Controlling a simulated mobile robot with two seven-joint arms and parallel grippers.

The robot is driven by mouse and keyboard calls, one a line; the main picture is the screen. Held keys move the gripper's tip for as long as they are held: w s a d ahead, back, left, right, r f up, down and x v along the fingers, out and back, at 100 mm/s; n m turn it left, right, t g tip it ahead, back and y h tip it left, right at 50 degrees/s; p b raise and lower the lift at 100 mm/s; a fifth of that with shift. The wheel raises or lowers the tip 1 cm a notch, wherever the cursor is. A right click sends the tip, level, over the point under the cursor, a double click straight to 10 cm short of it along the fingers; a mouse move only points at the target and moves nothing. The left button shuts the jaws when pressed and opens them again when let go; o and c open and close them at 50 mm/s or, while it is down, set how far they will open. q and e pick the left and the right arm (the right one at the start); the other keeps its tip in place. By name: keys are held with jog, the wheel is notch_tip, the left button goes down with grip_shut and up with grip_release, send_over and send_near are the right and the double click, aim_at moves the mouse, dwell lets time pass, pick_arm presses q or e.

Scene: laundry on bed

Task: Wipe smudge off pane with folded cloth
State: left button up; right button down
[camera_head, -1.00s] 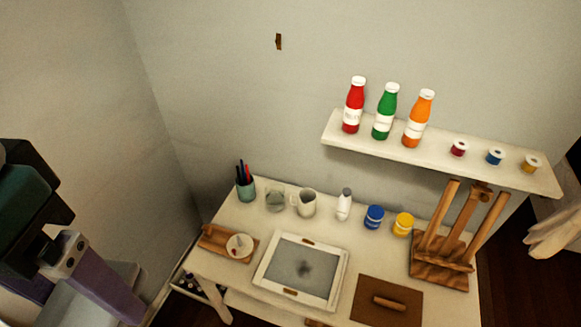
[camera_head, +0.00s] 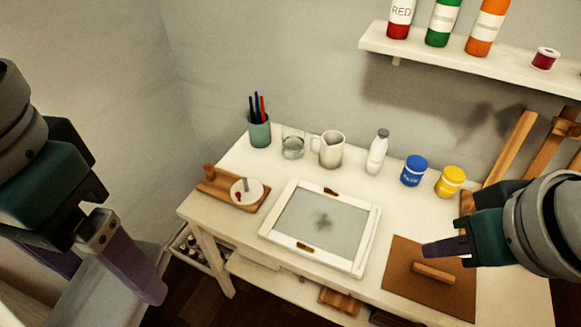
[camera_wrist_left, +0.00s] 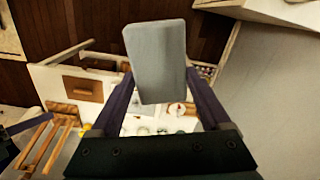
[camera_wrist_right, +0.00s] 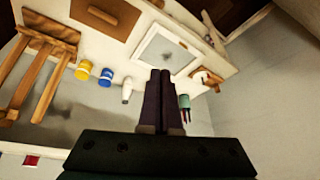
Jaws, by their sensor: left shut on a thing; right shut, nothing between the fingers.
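The pane (camera_head: 295,222) lies flat on the white table in a white frame with brown clips. A dark smudge (camera_head: 323,220) shows near its middle. The pane also shows in the right wrist view (camera_wrist_right: 160,53). My left gripper (camera_head: 135,275) is left of the table, away from the pane. In the left wrist view it is shut on the folded cloth (camera_wrist_left: 157,50), a pale grey rectangle between spread fingers. My right gripper (camera_head: 428,250) is shut and empty, over the brown board to the right of the pane. Its fingers touch each other in the right wrist view (camera_wrist_right: 162,75).
Behind the pane stand a pen cup (camera_head: 259,133), a glass (camera_head: 292,147), a pitcher (camera_head: 331,150), a white bottle (camera_head: 377,155) and blue (camera_head: 413,171) and yellow jars (camera_head: 450,182). A wooden holder (camera_head: 212,185) is at left, a brown board (camera_head: 405,285) at right. A shelf (camera_head: 450,60) hangs above.

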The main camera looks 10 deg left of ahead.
jog(key=w+d+r+b+x, duration=0.1)
jog(key=w+b+x, duration=0.2)
jog(key=b+x, duration=1.55)
jog(key=t+b, duration=0.1)
jog(key=b, duration=1)
send_near(362, 245)
jog(key=w+r, duration=0.2)
jog(key=shift+w+a+f+b, duration=0.15)
jog(key=shift+a+f+b, duration=0.2)
jog(key=shift+b, duration=0.2)
notch_tip(362, 245, down, 5)
jog(key=b, duration=0.5)
jog(key=shift+r, duration=0.1)
jog(key=shift+f+b, duration=0.55)
jog(key=shift+r, duration=0.1)
notch_tip(362, 245, up, 6)
jog(key=p, duration=0.6)
jog(key=shift+p, duration=0.35)
